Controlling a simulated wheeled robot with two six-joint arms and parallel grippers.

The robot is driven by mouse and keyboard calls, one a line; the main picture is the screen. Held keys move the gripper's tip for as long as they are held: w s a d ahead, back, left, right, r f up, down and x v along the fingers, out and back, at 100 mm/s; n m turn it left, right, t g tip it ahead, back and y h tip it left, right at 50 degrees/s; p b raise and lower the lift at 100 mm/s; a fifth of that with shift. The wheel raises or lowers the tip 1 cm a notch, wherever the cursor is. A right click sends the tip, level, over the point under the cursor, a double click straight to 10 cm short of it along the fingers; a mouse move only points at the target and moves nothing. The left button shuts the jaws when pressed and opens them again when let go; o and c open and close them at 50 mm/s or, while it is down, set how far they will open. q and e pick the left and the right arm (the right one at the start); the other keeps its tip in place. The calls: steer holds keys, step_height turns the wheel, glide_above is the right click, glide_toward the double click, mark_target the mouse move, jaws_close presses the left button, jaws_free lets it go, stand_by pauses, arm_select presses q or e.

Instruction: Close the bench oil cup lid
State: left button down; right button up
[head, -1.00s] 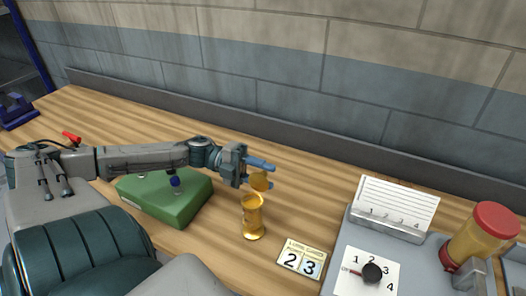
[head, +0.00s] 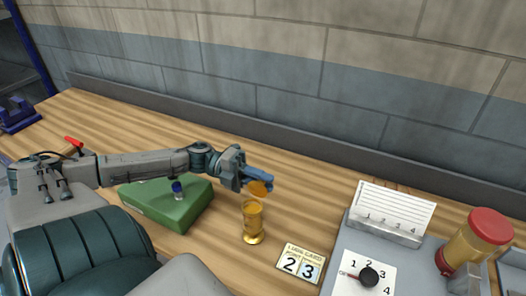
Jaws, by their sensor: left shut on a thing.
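The brass-coloured oil cup (head: 253,224) stands upright on the wooden bench. Its round orange-gold lid (head: 261,189) is raised above the cup's mouth, tilted open. My left gripper (head: 259,181) reaches in from the left, just above the cup, with its blue fingers shut on the lid. The fingers hide part of the lid, and the hinge is too small to make out. My right gripper is not in view.
A green box (head: 170,207) with a blue knob lies under my left forearm. A grey tray with a dial plate (head: 362,274), a card holder (head: 386,229) and a red-capped jar (head: 476,240) is further right.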

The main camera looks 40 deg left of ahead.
mark_target(256, 186)
arm_select(q)
steer(key=m+p, duration=0.1)
steer(key=p, duration=0.1)
steer(key=s+m+p, duration=0.1)
steer(key=m, duration=0.1)
steer(key=s+r+m+p, duration=0.1)
steer(key=m+p, duration=0.1)
steer(key=shift+d+r+p, duration=0.1)
steer(key=shift+d+p, duration=0.2)
steer(key=shift+p, duration=0.05)
steer(key=m+p, duration=0.1)
steer(key=s+m+p, duration=0.1)
steer(key=m, duration=0.1)
steer(key=shift+d, duration=0.15)
steer(key=m, duration=0.1)
steer(key=s+m+p, duration=0.1)
steer(key=m, duration=0.1)
steer(key=m+p, duration=0.1)
steer(key=shift+s+d+f, duration=0.25)
steer(key=shift+f, duration=0.1)
steer(key=shift+s+d+f+m+p, duration=0.1)
steer(key=shift+s+f+m+p, duration=0.15)
steer(key=shift+m, duration=0.9)
steer(key=shift+s+d+f+m+p, duration=0.1)
steer(key=shift+s+f+m, duration=0.25)
steer(key=shift+m, duration=0.8)
steer(key=c, duration=1.4)
jaws_free()
steer(key=shift+o, duration=0.2)
steer(key=shift+a, duration=0.1)
